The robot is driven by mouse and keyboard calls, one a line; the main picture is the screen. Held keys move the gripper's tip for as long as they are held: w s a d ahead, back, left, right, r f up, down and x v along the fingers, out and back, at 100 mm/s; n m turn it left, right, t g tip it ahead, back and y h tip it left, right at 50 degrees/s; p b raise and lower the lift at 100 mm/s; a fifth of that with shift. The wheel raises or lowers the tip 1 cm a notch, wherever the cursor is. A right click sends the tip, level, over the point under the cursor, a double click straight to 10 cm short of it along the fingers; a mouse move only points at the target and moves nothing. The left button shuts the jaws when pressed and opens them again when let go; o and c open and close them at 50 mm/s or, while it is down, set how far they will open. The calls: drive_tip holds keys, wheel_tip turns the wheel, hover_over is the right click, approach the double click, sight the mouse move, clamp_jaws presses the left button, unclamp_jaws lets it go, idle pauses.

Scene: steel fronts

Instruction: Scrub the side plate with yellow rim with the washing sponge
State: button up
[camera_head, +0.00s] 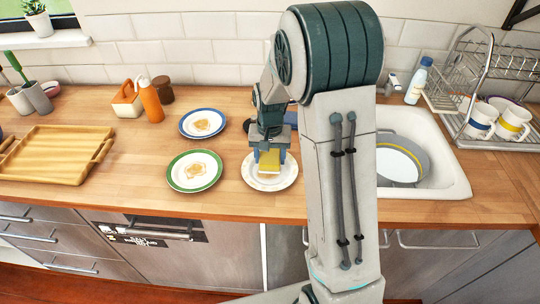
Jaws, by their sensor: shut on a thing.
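My gripper (268,150) points down, shut on the yellow washing sponge (269,179). The sponge is over the middle of a white side plate (288,178) on the wooden counter. It looks to be at the plate's surface, but contact is hard to tell. I cannot make out a clear yellow rim on this plate; its edge looks pale. The sponge and fingers hide the plate's middle, so any stain there is hidden.
A green-rimmed plate (195,184) and a blue-rimmed plate (202,136), both with brown stains, lie left. The sink (452,180) right of my arm holds a grey round vessel (420,154). Wooden tray (50,174), orange bottle (151,101) and dish rack (470,72) stand farther out.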

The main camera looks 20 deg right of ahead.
sight(269, 165)
drive_tip(key=shift+f+b, duration=0.6)
drive_tip(key=shift+f, duration=0.2)
drive_tip(key=shift+s, duration=0.1)
drive_tip(key=shift+s+a+r, duration=0.1)
drive_tip(key=shift+s+a, duration=0.25)
drive_tip(key=shift+s, duration=0.5)
drive_tip(key=shift+s+a+r, duration=0.1)
drive_tip(key=shift+s+a, duration=0.2)
drive_tip(key=shift+s, duration=0.55)
drive_tip(key=shift+f+b, duration=0.1)
drive_tip(key=shift+b, duration=0.2)
drive_tip(key=shift+f, duration=0.15)
